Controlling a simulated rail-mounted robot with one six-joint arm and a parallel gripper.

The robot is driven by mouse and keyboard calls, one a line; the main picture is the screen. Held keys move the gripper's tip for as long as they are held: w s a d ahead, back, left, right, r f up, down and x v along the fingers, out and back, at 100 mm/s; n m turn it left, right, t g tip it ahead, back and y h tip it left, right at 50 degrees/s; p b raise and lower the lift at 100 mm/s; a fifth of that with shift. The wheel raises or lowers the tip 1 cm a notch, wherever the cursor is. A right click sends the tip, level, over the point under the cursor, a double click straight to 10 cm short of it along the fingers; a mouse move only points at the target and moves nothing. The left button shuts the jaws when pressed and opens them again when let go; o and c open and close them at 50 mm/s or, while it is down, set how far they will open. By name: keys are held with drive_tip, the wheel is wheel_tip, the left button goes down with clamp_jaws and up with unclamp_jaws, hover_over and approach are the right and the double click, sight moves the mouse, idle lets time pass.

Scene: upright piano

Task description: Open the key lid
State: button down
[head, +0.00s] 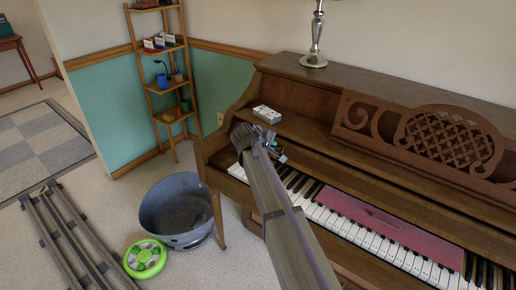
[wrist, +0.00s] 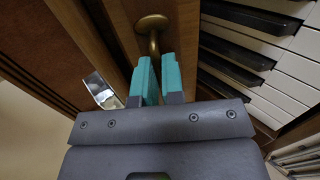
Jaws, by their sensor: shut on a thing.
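The upright piano (head: 290,100) stands at the right in the head view, with its row of white and black keys (head: 340,225) uncovered. The key lid (head: 370,180) appears as a brown wooden panel behind and above the keys; its exact angle is hard to tell. My gripper (head: 270,148) is at the left end of the keyboard. In the wrist view my gripper's teal fingertips (wrist: 158,78) are closed on the stem of a brass knob (wrist: 153,24) fixed to a wooden strip. The keys (wrist: 275,70) lie just right of the fingers.
A pink strip (head: 395,228) lies along the keys. A small white box (head: 267,114) and a lamp base (head: 314,58) sit on the piano. A grey-blue tub (head: 180,207), a green round object (head: 145,259) and a shelf (head: 160,70) are at the left.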

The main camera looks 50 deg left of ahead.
drive_tip(key=shift+w+a, duration=0.15)
drive_tip(key=shift+w, duration=0.3)
drive_tip(key=c, duration=1.3)
unclamp_jaws()
drive_tip(key=shift+o, duration=0.2)
drive_tip(key=shift+s+r, duration=0.1)
drive_tip(key=shift+r, duration=0.05)
drive_tip(key=p+v, duration=0.7)
drive_tip(key=v, duration=0.3)
drive_tip(key=shift+s+r, duration=0.15)
drive_tip(key=shift+s, duration=0.1)
